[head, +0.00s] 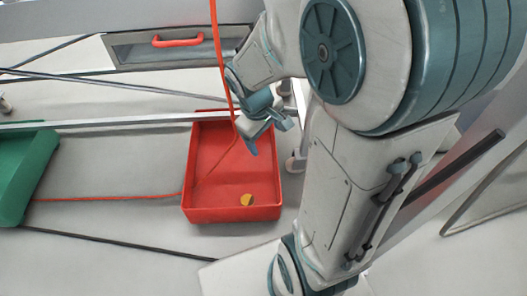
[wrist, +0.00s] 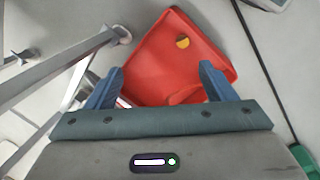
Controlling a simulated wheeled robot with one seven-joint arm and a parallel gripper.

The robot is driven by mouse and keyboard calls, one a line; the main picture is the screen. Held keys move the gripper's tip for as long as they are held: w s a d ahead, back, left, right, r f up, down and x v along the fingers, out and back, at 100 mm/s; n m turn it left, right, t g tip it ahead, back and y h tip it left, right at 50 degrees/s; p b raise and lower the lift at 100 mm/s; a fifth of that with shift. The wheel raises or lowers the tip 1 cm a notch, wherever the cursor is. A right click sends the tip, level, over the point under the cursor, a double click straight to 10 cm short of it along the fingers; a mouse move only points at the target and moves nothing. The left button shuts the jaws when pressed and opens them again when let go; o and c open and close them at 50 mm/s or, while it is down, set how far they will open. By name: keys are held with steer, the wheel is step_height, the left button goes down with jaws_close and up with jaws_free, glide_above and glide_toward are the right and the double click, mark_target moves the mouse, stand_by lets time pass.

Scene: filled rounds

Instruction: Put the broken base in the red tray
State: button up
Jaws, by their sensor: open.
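The red tray (head: 225,214) sits on the pale floor near the middle of the head view. It also shows ahead of my fingers in the wrist view (wrist: 150,55). A small round piece, part yellow and part dark (head: 247,200), lies in the tray near its front wall. It shows near a tray corner in the wrist view (wrist: 183,42). I cannot tell for sure whether this is the broken base. My gripper (head: 270,138) is above the tray's right side, apart from the piece. Its two blue fingers (wrist: 162,70) are spread, with nothing between them.
A green tray (head: 22,175) stands at the left edge. A red cord (head: 110,197) runs from it towards the red tray, and another red line hangs near my gripper. A grey drawer with a red handle (head: 178,41) is at the back. Metal rails cross behind the tray.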

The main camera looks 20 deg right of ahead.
steer(key=s+a+r+m+y, duration=0.2)
steer(key=s+a+r+m, duration=0.2)
steer(key=s, duration=0.4)
steer(key=shift+s+r+m+t, duration=0.25)
steer(key=shift+r+m+t, duration=0.1)
steer(key=shift+m, duration=0.25)
steer(key=shift+c, duration=0.4)
